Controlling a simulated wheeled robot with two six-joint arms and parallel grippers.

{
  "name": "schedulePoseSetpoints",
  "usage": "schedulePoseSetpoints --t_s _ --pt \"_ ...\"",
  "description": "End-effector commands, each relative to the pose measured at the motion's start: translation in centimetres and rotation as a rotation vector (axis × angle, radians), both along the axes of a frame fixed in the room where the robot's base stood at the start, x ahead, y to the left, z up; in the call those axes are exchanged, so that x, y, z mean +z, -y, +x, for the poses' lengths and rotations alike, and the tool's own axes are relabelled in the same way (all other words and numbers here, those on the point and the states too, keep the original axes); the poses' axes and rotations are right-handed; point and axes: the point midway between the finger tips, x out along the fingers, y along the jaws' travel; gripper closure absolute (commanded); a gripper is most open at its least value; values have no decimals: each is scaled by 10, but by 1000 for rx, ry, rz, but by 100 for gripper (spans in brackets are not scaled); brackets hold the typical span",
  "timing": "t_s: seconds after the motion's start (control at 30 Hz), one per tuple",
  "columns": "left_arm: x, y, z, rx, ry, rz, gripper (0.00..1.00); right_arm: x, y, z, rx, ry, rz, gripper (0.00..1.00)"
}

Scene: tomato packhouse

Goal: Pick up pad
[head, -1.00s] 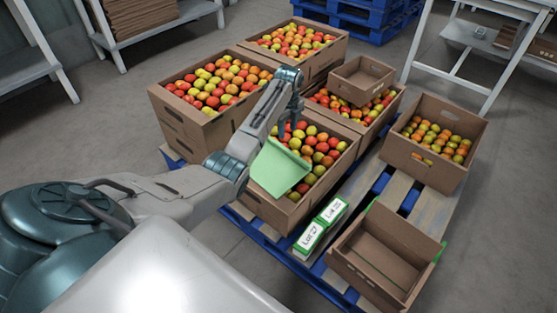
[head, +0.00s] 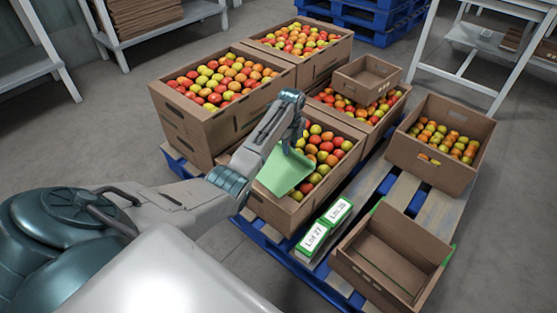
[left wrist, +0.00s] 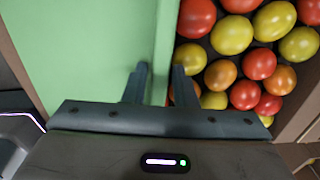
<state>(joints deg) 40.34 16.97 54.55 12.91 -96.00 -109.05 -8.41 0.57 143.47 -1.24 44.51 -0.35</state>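The pad (head: 284,172) is a light green sheet in the head view. It lies at a tilt over the near-left end of an open crate of tomatoes (head: 291,219). In the left wrist view the pad (left wrist: 80,50) fills the left half, and its right edge runs up between my fingers. My left gripper (head: 297,147) is at the pad's upper right edge. In the left wrist view its two fingers (left wrist: 160,85) are apart, one on each side of that edge, with a gap showing. My right gripper is not in view.
Tomato crates stand on a blue pallet, with a small empty box (head: 367,78) on one. A larger empty box (head: 389,262) stands at the front right. A part-filled crate (head: 440,145) is at the right.

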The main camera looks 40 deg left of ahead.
Motion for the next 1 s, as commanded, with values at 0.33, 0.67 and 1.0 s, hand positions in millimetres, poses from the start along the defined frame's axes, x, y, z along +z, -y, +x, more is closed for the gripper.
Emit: schedulePoseSetpoints --t_s 0.33,0.67,1.0 --pt "0 0 0 0 0 0 100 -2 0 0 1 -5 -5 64" --pt "21 0 1 0 2 0 100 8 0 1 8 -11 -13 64" --pt "44 25 -43 -3 -2 0 100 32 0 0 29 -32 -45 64"
